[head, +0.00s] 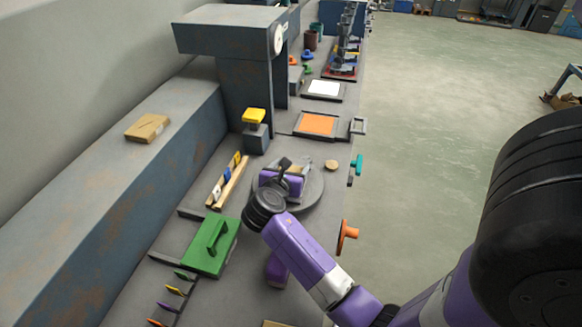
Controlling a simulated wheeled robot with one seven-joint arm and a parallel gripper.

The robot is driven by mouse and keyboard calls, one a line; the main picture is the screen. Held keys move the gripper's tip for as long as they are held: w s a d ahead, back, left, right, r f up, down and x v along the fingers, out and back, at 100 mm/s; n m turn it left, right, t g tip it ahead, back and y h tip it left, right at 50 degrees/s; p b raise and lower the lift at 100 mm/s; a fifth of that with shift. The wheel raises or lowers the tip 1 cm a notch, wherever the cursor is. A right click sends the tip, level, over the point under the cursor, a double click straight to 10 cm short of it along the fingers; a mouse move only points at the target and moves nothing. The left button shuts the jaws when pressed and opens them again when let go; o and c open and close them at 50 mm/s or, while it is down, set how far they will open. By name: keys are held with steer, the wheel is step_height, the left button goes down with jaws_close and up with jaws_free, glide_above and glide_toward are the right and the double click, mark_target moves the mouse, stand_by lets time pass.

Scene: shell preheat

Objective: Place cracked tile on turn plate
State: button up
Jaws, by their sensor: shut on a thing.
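The turn plate (313,193) is a round grey disc on the bench, partly covered by my arm and hand. My gripper (289,171) is over the plate and shut on a small tan piece, which appears to be the cracked tile (297,168). Only a sliver of the tile shows behind the purple hand, and no crack can be made out. The fingertips are mostly hidden. I cannot tell whether the tile touches the plate or is held above it.
A green block with a handle (212,247) and a wooden rack (229,181) stand left of the plate. A yellow-topped post (255,125) and an orange square pad (317,123) lie beyond. A small tan disc (331,164) and an orange knob (347,235) are at right.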

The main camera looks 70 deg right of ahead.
steer(key=o, duration=1.7)
steer(key=shift+c, duration=0.2)
steer(key=shift+a+r, duration=0.2)
steer(key=shift+a, duration=0.05)
steer(key=v, duration=1.1)
steer(key=shift+a, duration=0.25)
steer(key=shift+r, duration=0.15)
